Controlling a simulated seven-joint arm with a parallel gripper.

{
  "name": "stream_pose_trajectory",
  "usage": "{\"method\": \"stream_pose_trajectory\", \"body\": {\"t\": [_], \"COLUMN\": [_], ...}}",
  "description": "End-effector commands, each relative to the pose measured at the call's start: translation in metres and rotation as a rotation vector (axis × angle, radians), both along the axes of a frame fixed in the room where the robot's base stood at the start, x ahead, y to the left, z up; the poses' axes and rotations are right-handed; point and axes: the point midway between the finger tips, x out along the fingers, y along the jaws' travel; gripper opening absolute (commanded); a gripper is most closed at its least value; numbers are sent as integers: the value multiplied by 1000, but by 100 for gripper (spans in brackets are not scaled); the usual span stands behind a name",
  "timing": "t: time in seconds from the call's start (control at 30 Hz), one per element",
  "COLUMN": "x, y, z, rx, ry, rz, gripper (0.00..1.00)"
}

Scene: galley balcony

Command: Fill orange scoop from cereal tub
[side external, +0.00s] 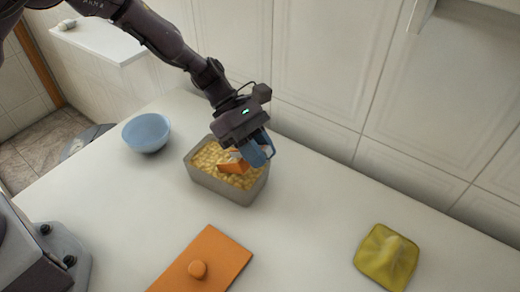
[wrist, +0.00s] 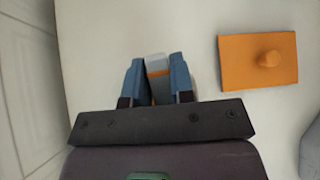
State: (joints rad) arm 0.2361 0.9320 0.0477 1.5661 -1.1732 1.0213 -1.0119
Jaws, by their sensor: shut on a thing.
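The cereal tub (side external: 222,189) is a grey, open rectangular container filled with yellowish cereal pieces (side external: 207,156). The orange scoop (side external: 233,166) is at the cereal's surface inside the tub in the side external view; I cannot tell how much cereal is in it. My gripper (side external: 258,150) is over the tub's right part, its blue fingers shut on the scoop's pale grey handle. In the wrist view my gripper (wrist: 156,80) has the grey handle (wrist: 156,64) with an orange band between its fingers. The scoop's bowl and the tub are hidden there.
A blue bowl (side external: 147,132) stands left of the tub. An orange lid with a round knob (side external: 215,257) lies in front of the tub and also shows in the wrist view (wrist: 238,70). A yellow-green cloth (side external: 386,257) lies at the right. Panelled wall runs behind; counter between is clear.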

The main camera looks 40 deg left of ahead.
Motion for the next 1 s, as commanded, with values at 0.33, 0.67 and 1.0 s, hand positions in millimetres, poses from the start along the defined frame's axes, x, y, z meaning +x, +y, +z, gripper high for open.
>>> {"method": "stream_pose_trajectory", "body": {"t": [0.33, 0.67, 1.0], "x": [0, 0, -1], "y": [3, 4, 6], "z": [0, -1, -2], "rx": [-1, -1, 1], "ry": [0, -1, 0], "rz": [0, 1, 0], "gripper": [0, 0, 0]}}
